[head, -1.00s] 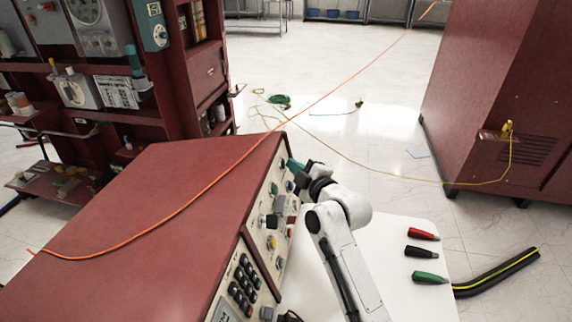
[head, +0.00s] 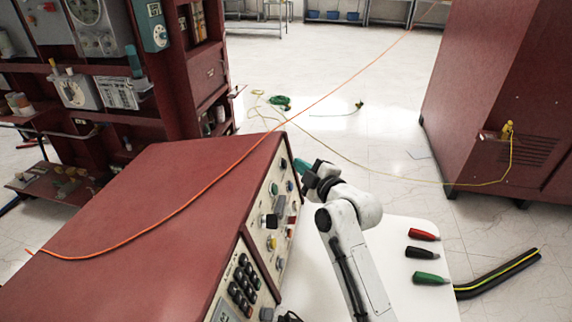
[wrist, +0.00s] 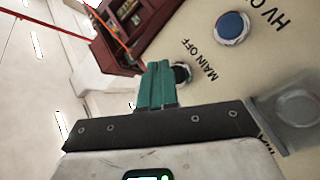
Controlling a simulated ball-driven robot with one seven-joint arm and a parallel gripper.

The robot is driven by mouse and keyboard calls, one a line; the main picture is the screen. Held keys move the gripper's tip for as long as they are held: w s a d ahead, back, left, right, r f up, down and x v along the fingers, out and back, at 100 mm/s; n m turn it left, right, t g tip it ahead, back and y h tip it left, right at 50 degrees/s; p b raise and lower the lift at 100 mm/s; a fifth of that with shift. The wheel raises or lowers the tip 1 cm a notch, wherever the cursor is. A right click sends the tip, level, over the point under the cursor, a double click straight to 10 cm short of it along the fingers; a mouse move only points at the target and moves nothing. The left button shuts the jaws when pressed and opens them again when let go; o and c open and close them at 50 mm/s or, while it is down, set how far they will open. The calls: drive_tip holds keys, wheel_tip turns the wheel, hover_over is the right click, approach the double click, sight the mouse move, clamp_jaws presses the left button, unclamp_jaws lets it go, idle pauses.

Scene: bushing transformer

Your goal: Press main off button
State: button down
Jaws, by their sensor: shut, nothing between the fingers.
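The control panel (head: 266,232) is the cream sloping face of a dark red console. In the wrist view, the dark round main off button (wrist: 182,73) is beside the printed words MAIN OFF, and my fingers partly cover it. My gripper (wrist: 157,68) has teal fingers, shut together and empty, with their tips at the button's left edge in the picture. In the head view, my gripper (head: 299,165) is at the panel's far end, its tips a little right of the panel face. I cannot tell exactly how wide the gap is.
A blue button (wrist: 232,27) marked HV is near the main off button, and a grey knob (wrist: 300,106) is at right. An orange cable (head: 205,188) crosses the console top. Red, black and green plugs (head: 424,253) lie on the white table (head: 425,300).

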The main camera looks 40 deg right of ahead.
drive_tip(key=shift+s+d+r+b, duration=0.2)
drive_tip(key=shift+s+d, duration=0.3)
drive_tip(key=shift+s, duration=0.15)
drive_tip(key=shift+s+d+r+b, duration=0.25)
drive_tip(key=shift+s+d, duration=0.2)
drive_tip(key=shift+s, duration=0.15)
drive_tip(key=shift+s+d+r+b, duration=0.15)
drive_tip(key=shift+s+d+b, duration=0.05)
drive_tip(key=shift+s+d, duration=0.4)
drive_tip(key=shift+a, duration=0.1)
